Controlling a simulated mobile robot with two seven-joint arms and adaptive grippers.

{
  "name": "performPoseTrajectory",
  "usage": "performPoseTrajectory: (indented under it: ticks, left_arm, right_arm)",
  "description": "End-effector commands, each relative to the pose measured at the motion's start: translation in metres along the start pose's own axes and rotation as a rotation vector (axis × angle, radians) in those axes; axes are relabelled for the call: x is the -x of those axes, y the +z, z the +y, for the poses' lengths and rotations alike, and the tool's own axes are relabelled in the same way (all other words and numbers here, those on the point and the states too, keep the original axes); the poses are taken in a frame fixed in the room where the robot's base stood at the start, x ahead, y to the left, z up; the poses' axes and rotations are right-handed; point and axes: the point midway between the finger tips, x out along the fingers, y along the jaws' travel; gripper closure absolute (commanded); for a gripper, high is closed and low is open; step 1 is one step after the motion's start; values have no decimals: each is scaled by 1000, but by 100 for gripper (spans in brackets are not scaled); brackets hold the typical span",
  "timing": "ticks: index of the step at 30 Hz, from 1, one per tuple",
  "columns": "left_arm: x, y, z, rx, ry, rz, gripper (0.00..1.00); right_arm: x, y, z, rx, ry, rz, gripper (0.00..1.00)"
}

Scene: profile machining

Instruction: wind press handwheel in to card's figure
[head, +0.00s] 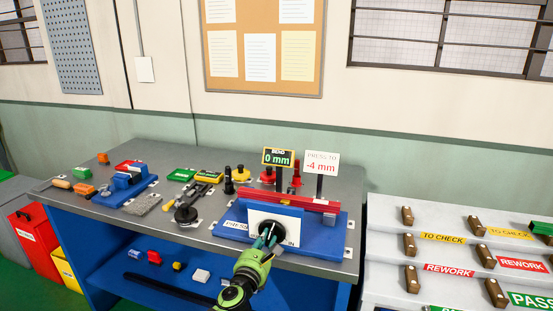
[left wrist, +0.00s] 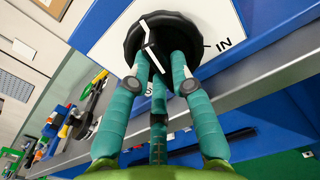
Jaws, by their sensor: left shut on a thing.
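The press (head: 228,229) is a blue base with a red beam (head: 290,199) across it, at the bench's right front. Its black handwheel (head: 280,230) sits on a white front plate (head: 290,216); the left wrist view shows the wheel (left wrist: 185,27) close, with a white pointer line and the word IN beside it. My left gripper (head: 266,240) is shut on the handwheel, its green fingers (left wrist: 163,75) at the lower rim. The press display (head: 278,157) reads 0 mm. The card (head: 321,164) reads PRESS TO -4 mm. My right gripper is not in view.
The grey bench (head: 150,235) holds a blue vise (head: 125,185) and several small tools and blocks at left. White sloped racks (head: 385,225) with TO CHECK, REWORK and PASS labels stand at right. A blue lower shelf (head: 130,275) holds loose parts.

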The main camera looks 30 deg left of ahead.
Motion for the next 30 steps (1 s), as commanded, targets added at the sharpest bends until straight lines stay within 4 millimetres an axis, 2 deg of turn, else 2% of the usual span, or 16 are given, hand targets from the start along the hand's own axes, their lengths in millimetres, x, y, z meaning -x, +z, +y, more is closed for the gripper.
performPoseTrajectory:
  ticks: [1,13,20,21,22,23,30]
  left_arm:
    - [-2,10,-1,-35,-7,-17,100]
    - [-2,9,-1,-81,-4,-17,100]
    - [-2,11,-1,-222,-4,-16,100]
    - [-2,10,-1,-232,-3,-16,74]
    - [-2,9,-2,-228,-3,-16,62]
    - [-2,9,-2,-227,-3,-16,57]
    - [-1,5,-1,-226,0,-7,57]
  right_arm:
    - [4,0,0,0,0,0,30]
    - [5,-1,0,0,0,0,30]
    - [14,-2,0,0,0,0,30]
    - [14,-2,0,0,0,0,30]
    - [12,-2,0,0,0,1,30]
    - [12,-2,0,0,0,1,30]
    - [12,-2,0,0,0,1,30]
